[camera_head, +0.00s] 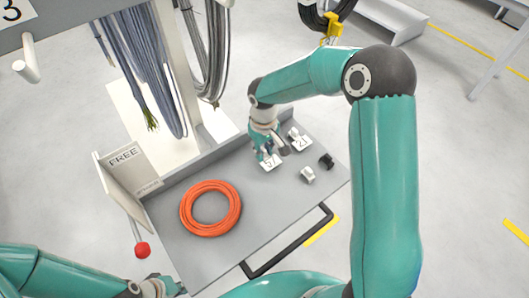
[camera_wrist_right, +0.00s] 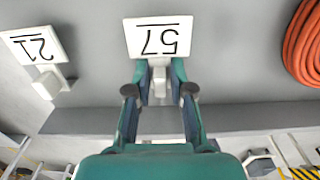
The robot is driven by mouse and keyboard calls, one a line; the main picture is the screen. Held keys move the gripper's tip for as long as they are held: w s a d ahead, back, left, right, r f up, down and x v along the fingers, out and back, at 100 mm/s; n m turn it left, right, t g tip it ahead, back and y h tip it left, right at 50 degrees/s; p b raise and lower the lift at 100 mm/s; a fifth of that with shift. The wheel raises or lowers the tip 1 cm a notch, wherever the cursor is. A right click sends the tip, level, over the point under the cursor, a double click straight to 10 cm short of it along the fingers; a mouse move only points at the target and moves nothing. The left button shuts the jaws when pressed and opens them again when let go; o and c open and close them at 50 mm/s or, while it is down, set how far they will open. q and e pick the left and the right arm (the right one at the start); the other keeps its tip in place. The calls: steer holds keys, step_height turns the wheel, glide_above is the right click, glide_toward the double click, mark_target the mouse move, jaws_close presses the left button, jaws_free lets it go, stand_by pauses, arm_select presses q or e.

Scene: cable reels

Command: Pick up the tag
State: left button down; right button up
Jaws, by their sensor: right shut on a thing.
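A white tag marked 57 (camera_wrist_right: 158,38) shows upside down at the top middle of the right wrist view; in the head view its white plate (camera_head: 269,163) is partly hidden by my gripper. My right gripper (camera_head: 270,150) is shut on the stem of this tag, low over the grey cart top; the wrist view shows the fingertips (camera_wrist_right: 160,88) on either side of the stem. A second white tag marked 21 (camera_head: 299,141) stands just right of the gripper, also at left in the wrist view (camera_wrist_right: 33,45). My left gripper (camera_head: 160,288) is at the bottom left, partly cut off, its jaws unclear.
An orange cable coil (camera_head: 210,208) lies on the cart top (camera_head: 285,207). A white clip (camera_head: 307,175) and a black clip (camera_head: 326,161) stand right of the tags. A FREE sign (camera_head: 124,157) and a red knob (camera_head: 142,250) are at the left. Cables (camera_head: 135,65) hang behind.

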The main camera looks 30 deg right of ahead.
mark_target(264, 150)
steer(key=shift+r, duration=0.15)
step_height(264, 150, up, 20)
stand_by(0.4)
steer(key=shift+o, duration=0.6)
jaws_close()
steer(key=shift+f, duration=0.25)
